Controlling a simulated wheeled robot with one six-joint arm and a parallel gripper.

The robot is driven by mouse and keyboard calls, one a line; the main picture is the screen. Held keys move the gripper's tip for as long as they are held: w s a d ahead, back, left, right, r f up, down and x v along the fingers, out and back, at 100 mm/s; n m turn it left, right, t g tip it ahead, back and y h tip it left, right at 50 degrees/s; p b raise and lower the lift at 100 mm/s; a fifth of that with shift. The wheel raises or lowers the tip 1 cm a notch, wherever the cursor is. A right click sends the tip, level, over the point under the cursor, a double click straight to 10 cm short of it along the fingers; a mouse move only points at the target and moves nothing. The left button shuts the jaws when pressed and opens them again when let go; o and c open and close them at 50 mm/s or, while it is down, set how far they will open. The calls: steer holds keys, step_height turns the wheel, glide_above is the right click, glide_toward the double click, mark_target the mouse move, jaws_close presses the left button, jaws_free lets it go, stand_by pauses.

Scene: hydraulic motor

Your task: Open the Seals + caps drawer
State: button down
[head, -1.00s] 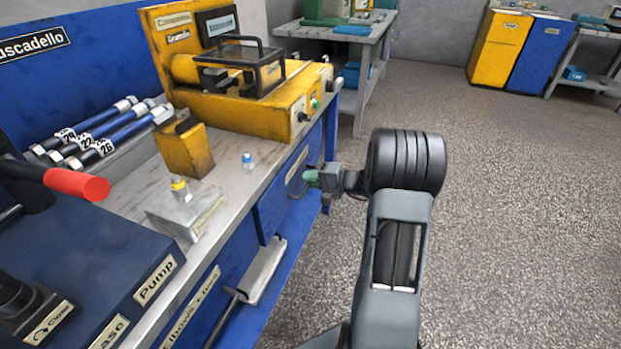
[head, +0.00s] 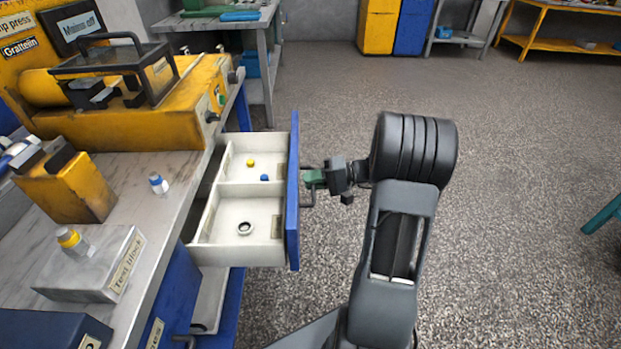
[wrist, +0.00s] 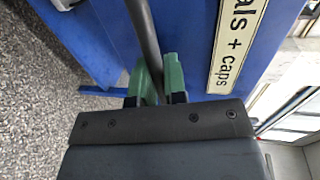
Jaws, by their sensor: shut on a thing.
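The Seals + caps drawer (head: 215,215) stands pulled out from the bench in the head view, with a blue front and white inner walls. Its compartments hold a dark ring (head: 244,228), a yellow cap (head: 250,162) and a blue cap (head: 265,178). My gripper (head: 310,178) is at the outer side of the drawer front, its green fingers shut on the bar handle (head: 311,204). In the wrist view the green fingers (wrist: 157,80) sit either side of the dark handle bar (wrist: 145,35). The label (wrist: 236,42) there reads "als + caps", its start cut off.
A yellow crimp press (head: 130,105) stands on the bench (head: 150,210). A test block (head: 92,262) with a yellow-banded fitting and a small blue-white bottle (head: 158,183) are near it.

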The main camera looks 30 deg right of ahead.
steer(key=shift+s+d, duration=0.25)
steer(key=shift+d, duration=0.15)
steer(key=c, duration=1.2)
jaws_free()
steer(key=shift+d, duration=0.15)
steer(key=p+v, duration=0.3)
steer(key=v, duration=1)
steer(key=shift+s+d+r, duration=0.1)
steer(key=shift+s+d, duration=0.05)
steer(key=shift+d, duration=0.15)
